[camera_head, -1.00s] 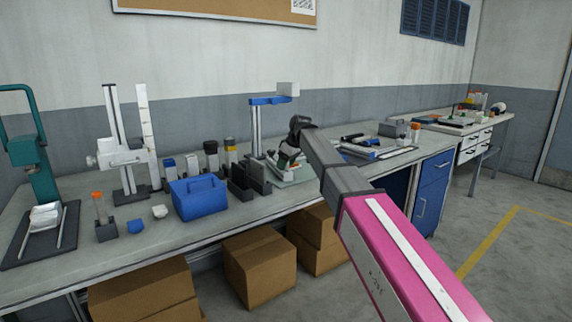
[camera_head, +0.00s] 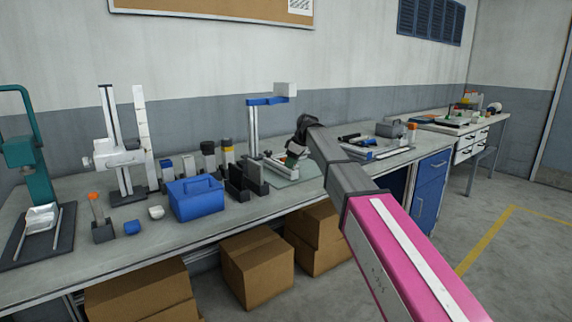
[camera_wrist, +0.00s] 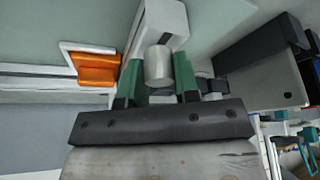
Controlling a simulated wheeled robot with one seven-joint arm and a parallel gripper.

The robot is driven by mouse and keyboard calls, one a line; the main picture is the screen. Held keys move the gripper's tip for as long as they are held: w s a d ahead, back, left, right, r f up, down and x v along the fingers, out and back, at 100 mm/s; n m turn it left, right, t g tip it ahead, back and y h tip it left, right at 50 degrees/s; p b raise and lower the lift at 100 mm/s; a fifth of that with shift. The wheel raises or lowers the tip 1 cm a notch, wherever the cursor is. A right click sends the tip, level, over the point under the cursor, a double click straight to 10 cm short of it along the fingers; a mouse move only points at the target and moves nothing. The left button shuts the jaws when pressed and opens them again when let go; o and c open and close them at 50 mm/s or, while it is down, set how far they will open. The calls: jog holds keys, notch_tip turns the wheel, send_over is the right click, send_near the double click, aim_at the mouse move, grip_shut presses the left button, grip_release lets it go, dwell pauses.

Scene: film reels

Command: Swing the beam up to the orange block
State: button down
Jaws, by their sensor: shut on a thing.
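In the wrist view, the orange block (camera_wrist: 96,70) sits in a white bracket just left of my gripper. The white beam (camera_wrist: 166,22) runs up the picture and carries a grey metal post (camera_wrist: 158,66) near its lower end. My gripper (camera_wrist: 158,80), with green fingers, is shut on this post, one finger on each side. The left finger is close to the orange block's right edge; I cannot tell whether they touch. In the head view my gripper (camera_head: 292,155) is low over a pale plate on the bench, and my wrist hides much of the fixture.
A blue-topped stand (camera_head: 253,130) rises behind my gripper. Black holders (camera_head: 246,180) and a blue tote (camera_head: 196,198) stand to its left. Tools and a tray (camera_head: 372,150) lie to the right. The bench front edge is mostly clear.

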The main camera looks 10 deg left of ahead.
jog(key=shift+w+d, duration=0.15)
jog(key=c, duration=0.8)
grip_release()
jog(key=shift+c, duration=0.2)
jog(key=v, duration=1)
jog(key=shift+d+r, duration=0.2)
jog(key=shift+r, duration=0.15)
